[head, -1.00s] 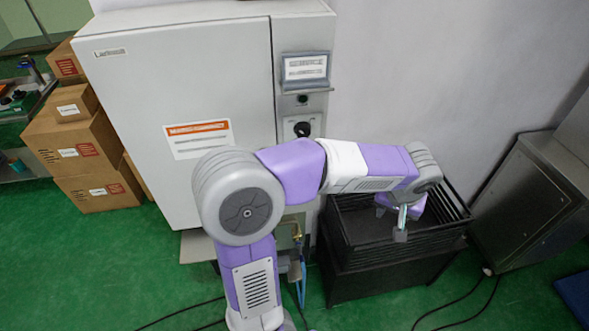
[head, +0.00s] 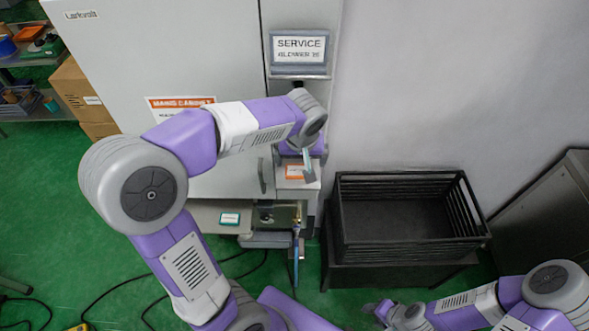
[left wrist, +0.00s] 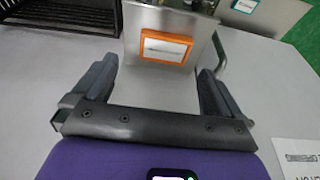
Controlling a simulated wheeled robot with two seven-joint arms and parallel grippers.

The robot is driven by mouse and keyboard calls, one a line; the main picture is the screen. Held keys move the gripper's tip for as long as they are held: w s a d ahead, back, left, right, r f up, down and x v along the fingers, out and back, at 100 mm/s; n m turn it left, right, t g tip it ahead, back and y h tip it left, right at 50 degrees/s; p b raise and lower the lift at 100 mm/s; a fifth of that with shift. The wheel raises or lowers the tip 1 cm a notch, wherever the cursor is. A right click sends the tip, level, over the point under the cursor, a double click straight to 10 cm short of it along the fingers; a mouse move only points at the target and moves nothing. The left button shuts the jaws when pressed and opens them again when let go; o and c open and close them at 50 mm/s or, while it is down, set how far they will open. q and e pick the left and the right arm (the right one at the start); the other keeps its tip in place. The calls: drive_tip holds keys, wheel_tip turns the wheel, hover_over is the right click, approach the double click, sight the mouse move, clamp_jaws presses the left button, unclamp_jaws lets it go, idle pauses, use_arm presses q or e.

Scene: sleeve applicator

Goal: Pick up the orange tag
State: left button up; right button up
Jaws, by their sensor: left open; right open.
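The orange tag (head: 294,172) is a small orange-framed plate with a white label. It is on the grey metal panel low on the cabinet's right column. In the left wrist view the orange tag (left wrist: 165,47) lies ahead, between the lines of the two fingers but beyond their tips. My left gripper (head: 307,163) is in front of that panel, partly overlapping the tag in the head view. Its fingers are apart and empty in the left wrist view (left wrist: 155,82). My right gripper (head: 378,312) is low at the bottom edge, away from the tag; its fingers are hard to make out.
A black slatted crate (head: 402,246) stands on a dark stand right of the cabinet (head: 170,55). A teal-framed tag (head: 230,218) lies on a grey ledge left of a brass fitting and blue hose. A cabinet handle (head: 262,175) is close left of my left gripper. Cables cross the green floor.

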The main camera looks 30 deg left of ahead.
sight(298, 171)
use_arm(q)
drive_tip(key=x, duration=0.2)
drive_tip(key=s+x, duration=0.1)
drive_tip(key=x, duration=0.1)
drive_tip(key=shift+f, duration=0.15)
drive_tip(key=shift+w+a+f, duration=0.15)
drive_tip(key=shift+w+f, duration=0.05)
drive_tip(key=shift+f, duration=0.25)
drive_tip(key=shift+r, duration=0.1)
drive_tip(key=c, duration=1.1)
drive_tip(key=shift+o, duration=0.2)
